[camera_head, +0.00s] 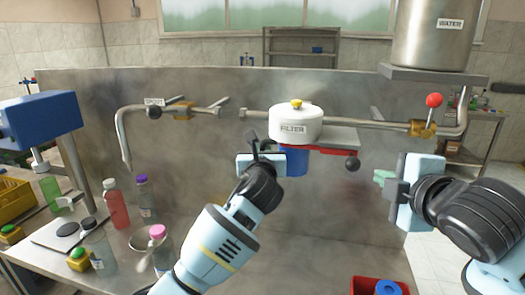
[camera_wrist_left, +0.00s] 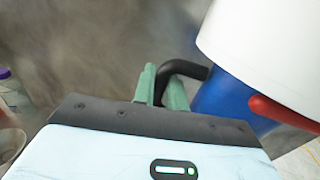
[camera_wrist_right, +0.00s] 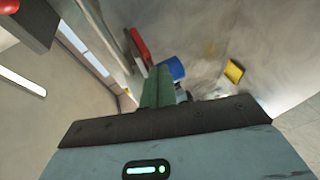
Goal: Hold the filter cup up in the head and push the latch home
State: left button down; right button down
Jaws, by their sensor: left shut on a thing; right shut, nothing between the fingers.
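The white filter head (camera_head: 296,123) hangs on the pipe in front of the grey panel. The blue filter cup (camera_head: 296,163) sits directly under it, upright, its top hidden by the head. My left gripper (camera_head: 266,148) is shut on the cup's black handle (camera_wrist_left: 186,67), left of the blue cup (camera_wrist_left: 222,103). The red latch (camera_head: 325,150) sticks out to the right under the head, with a dark knob (camera_head: 352,164) at its end. It also shows in the left wrist view (camera_wrist_left: 283,113). My right gripper (camera_head: 383,178) is shut and empty, right of the knob and apart from it.
A red-handled valve (camera_head: 433,101) is on the pipe above my right gripper. A steel water tank (camera_head: 435,35) stands at top right. Several bottles, including a red one (camera_head: 116,205), stand at left. A red bin (camera_head: 370,286) is low at right. Space below the cup is clear.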

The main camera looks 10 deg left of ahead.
pick_arm(q)
jog(key=shift+r, duration=0.1)
pick_arm(e)
jog(key=shift+s, duration=2.55)
pick_arm(q)
jog(key=c, duration=1.4)
grip_release()
jog(key=shift+o, duration=0.2)
jog(key=shift+s, duration=0.1)
